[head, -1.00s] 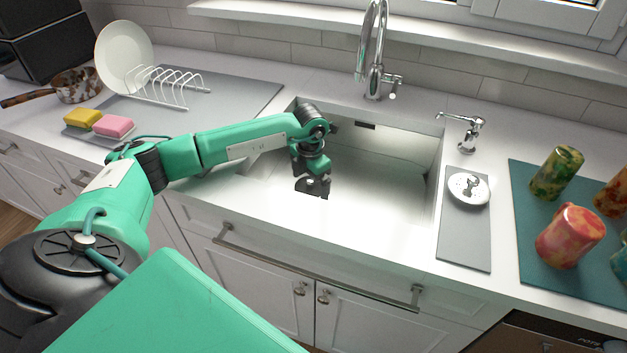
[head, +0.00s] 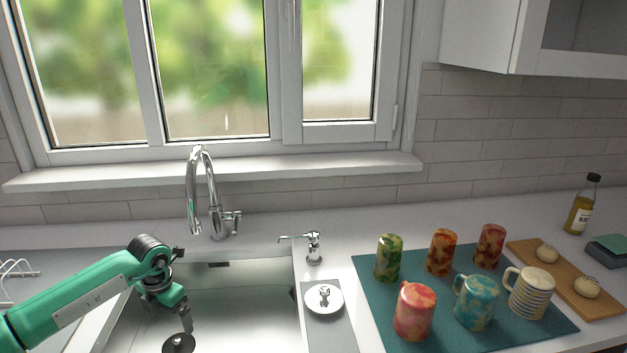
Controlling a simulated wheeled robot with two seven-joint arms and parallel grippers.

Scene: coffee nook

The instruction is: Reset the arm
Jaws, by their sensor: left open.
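My left arm, green with dark joints, reaches in from the left over the sink (head: 245,310). My left gripper (head: 187,322) points down inside the basin, open, with nothing seen between its fingers. A dark round piece (head: 178,344) shows just below it at the picture's bottom edge; I cannot tell whether they touch. My right gripper is not in view.
A chrome faucet (head: 193,195) stands behind the sink. A soap dispenser (head: 314,247) and a small white dish (head: 324,299) are right of it. Several mugs and cups stand on a teal mat (head: 372,318). A wooden board (head: 598,303) and bottle (head: 580,208) are farther right.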

